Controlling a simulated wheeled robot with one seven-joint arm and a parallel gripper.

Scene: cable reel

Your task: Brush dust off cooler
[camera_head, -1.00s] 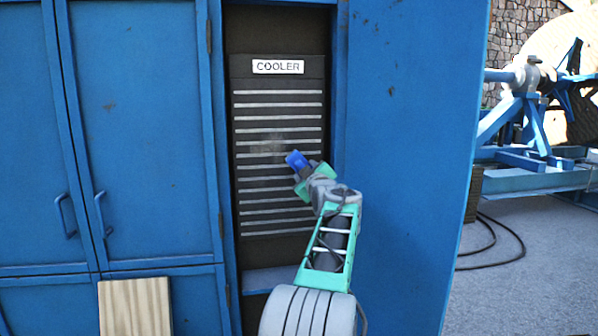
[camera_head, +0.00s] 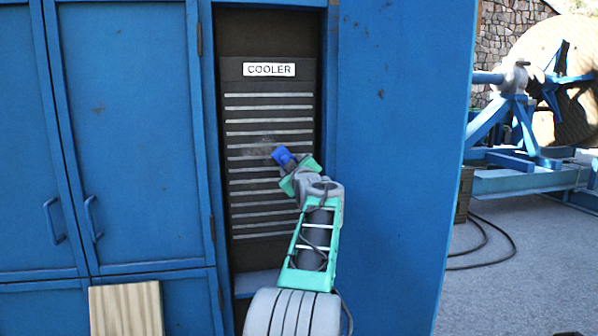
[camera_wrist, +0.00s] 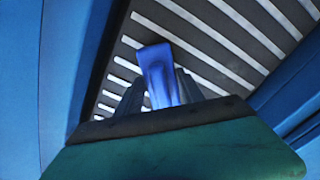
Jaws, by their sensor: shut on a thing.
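The cooler (camera_head: 268,215) is a dark panel with pale horizontal slats and a white "COOLER" label (camera_head: 269,69), set in a recess of the blue cabinet. A faint greyish dust patch (camera_head: 262,147) shows on its middle slats. My gripper (camera_head: 290,165) is shut on a blue brush handle (camera_head: 282,155), just in front of the slats at mid height, right beside the dust patch. In the wrist view the blue handle (camera_wrist: 160,75) stands between the fingers, with the slats behind it. The bristles are hidden, so I cannot tell whether they touch the cooler.
Blue cabinet doors (camera_head: 125,130) with handles are at the left, and an open blue door panel (camera_head: 395,170) stands right of the recess. A wooden board (camera_head: 126,309) is low at the front left. A cable reel on a blue stand (camera_head: 525,120) is at the right.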

